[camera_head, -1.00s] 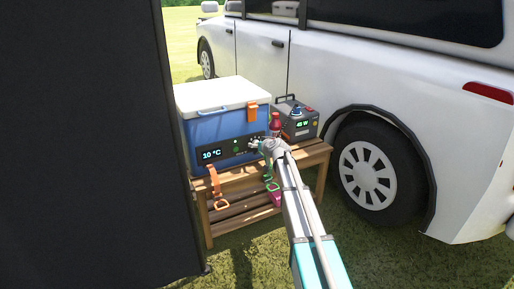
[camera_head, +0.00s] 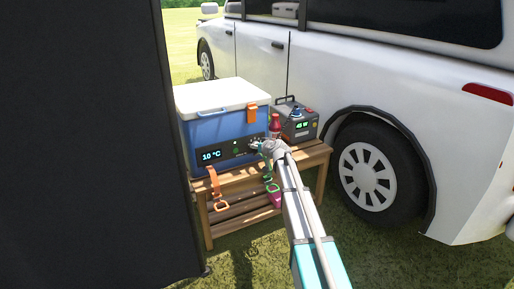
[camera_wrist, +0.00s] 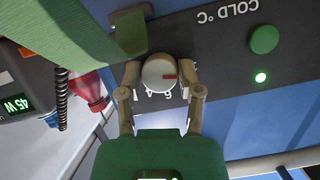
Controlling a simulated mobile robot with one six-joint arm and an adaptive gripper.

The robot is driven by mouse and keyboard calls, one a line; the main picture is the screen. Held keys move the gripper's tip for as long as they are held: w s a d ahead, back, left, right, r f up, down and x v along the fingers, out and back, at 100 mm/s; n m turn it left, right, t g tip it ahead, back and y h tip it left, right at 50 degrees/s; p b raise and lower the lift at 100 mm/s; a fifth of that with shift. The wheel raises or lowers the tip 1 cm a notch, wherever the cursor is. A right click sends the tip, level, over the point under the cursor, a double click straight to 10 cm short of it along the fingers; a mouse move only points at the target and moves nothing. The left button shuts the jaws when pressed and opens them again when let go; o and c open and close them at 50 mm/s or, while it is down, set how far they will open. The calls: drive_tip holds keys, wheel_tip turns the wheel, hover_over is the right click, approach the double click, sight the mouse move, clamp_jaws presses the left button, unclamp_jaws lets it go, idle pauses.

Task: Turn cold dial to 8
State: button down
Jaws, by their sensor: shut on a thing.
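A blue cooler box (camera_head: 222,128) with a white lid stands on a wooden bench. Its dark front panel reads "10 °C" on a display (camera_head: 211,155). In the wrist view the panel (camera_wrist: 215,50) appears upside down, with the label "COLD °C", a green button and a lit green light. My gripper (camera_wrist: 160,76) is shut on the dial, one finger on each side. It also shows at the panel's right end in the head view (camera_head: 257,146). Numbers beside the dial are partly hidden.
A grey power box (camera_head: 296,122) with a green display stands right of the cooler, with a red bottle (camera_head: 275,126) between them. Straps hang off the wooden bench (camera_head: 232,184). A white vehicle (camera_head: 400,80) is behind; a dark panel (camera_head: 90,140) fills the left.

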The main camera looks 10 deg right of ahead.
drive_tip(key=shift+m+g+y+b, duration=0.3)
drive_tip(key=shift+m+y+b, duration=0.65)
drive_tip(key=shift+m+y, duration=1.25)
drive_tip(key=shift+m+h, duration=0.4)
drive_tip(key=shift+w, duration=0.1)
drive_tip(key=shift+c, duration=1.3)
unclamp_jaws()
